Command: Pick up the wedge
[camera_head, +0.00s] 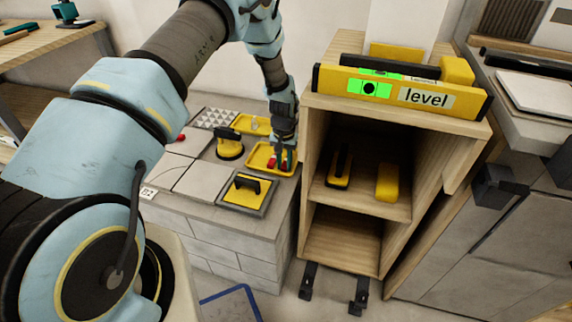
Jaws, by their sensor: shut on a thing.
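My gripper (283,161) points down over the front yellow tray (257,164), near the right edge of the tiled block. The view is too small to tell whether the held wedge still touches the tray floor.
A wooden shelf (310,150) stands close on the right, with a yellow level (405,95) on top. Another yellow tray (242,125) lies farther back.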

